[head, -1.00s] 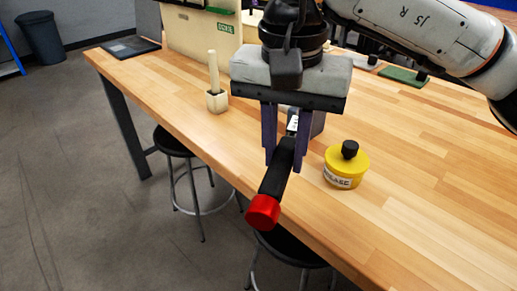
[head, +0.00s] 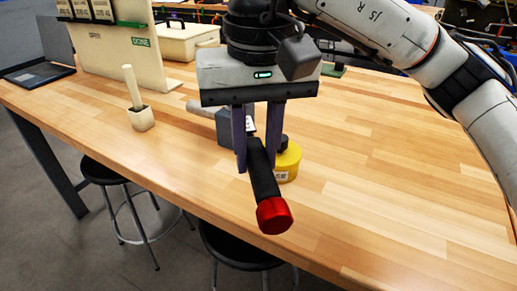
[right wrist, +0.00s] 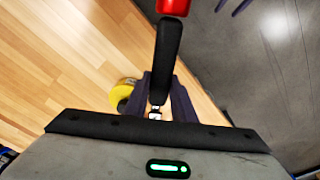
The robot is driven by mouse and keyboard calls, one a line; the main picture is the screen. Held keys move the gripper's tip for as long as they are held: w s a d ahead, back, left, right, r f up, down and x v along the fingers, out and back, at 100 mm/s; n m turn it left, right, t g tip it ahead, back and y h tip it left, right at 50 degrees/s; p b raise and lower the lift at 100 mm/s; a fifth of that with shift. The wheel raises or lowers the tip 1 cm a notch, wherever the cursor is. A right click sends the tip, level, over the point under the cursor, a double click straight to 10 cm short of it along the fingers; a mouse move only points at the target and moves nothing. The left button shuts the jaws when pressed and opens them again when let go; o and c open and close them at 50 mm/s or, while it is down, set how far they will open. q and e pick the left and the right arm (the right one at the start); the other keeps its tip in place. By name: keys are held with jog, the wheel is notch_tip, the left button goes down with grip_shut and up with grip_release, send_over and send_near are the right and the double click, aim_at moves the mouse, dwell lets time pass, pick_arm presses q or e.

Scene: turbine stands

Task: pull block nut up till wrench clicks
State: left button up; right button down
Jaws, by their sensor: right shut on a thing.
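My right gripper (head: 257,165) points down, its dark purple fingers shut on the wrench (head: 262,180), which has a black handle and a red end cap. The handle slants toward the viewer, with the red end lower and in front of the fingers. The wrench also shows in the right wrist view (right wrist: 168,55) between the fingers, its red end at the top. A grey block (head: 224,128) sits on the table behind the fingers, partly covered by them. The nut and the wrench's far end are hidden or too small to tell. My left gripper is not in view.
A yellow tub (head: 288,163) with a black knob stands just behind the right finger. A panel (head: 115,60) marked DONE stands at the back. The table's right side is clear; black stools (head: 240,245) stand at its front.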

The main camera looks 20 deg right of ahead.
jog(key=shift+w, duration=0.1)
jog(key=shift+w+d+r+p, duration=0.1)
jog(key=shift+r+p, duration=0.3)
jog(key=shift+p, duration=0.15)
jog(key=shift+w+r, duration=0.15)
jog(key=shift+r+p, duration=2.05)
jog(key=shift+r, duration=0.2)
jog(key=shift+f, duration=0.1)
